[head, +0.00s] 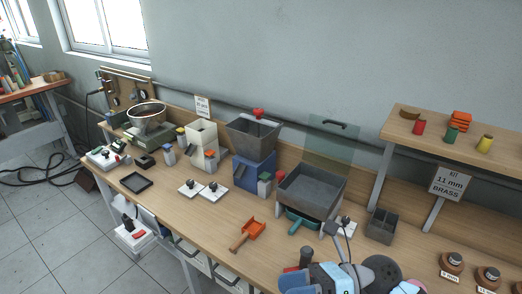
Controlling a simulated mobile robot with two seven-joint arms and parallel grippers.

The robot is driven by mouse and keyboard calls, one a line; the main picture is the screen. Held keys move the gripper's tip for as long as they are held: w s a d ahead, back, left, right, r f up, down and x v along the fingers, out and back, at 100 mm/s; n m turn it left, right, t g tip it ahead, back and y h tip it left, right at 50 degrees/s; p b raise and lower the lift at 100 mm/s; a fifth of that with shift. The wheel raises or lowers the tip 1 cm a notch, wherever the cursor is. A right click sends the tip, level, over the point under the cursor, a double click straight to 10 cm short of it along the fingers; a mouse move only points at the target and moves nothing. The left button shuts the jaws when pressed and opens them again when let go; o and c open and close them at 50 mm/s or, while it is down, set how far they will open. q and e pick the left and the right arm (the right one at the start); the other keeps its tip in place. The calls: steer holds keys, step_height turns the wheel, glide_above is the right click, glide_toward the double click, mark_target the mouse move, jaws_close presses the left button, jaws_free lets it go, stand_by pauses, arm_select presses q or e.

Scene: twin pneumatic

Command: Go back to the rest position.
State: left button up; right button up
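One of my arms reaches in at the bottom edge, right of the middle, over the front of the workbench (215,232). It seems to be my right arm, with its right gripper (321,246) in front of the grey hopper tray. Dark parts stick up from it, but I cannot tell whether its fingers are apart or together. I see nothing clearly held. My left gripper is not in view.
A grey tray (311,190) stands over a teal scoop (302,222). An orange scoop (248,233) lies on open bench. A metal bowl (147,113) stands far left.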

steer(key=w+d+f+m+t+h+p, duration=0.15)
steer(key=d+f+m+t+h, duration=0.25)
steer(key=m+t, duration=0.9)
steer(key=w+d+f+m+t+h+p, duration=0.1)
steer(key=w+d+f+m+t+h, duration=0.45)
steer(key=m, duration=1.35)
steer(key=s+d+f+m+g+h, duration=0.2)
steer(key=s+f+m, duration=0.4)
steer(key=s+f, duration=0.1)
steer(key=s+d+f+m+g+h+p, duration=0.1)
steer(key=s+d+f+m+g+h, duration=0.1)
steer(key=s+f+m, duration=0.4)
steer(key=shift+s+d+f+m+g+h, duration=0.3)
steer(key=shift+f+m+g+h, duration=0.2)
steer(key=shift+f+g, duration=0.25)
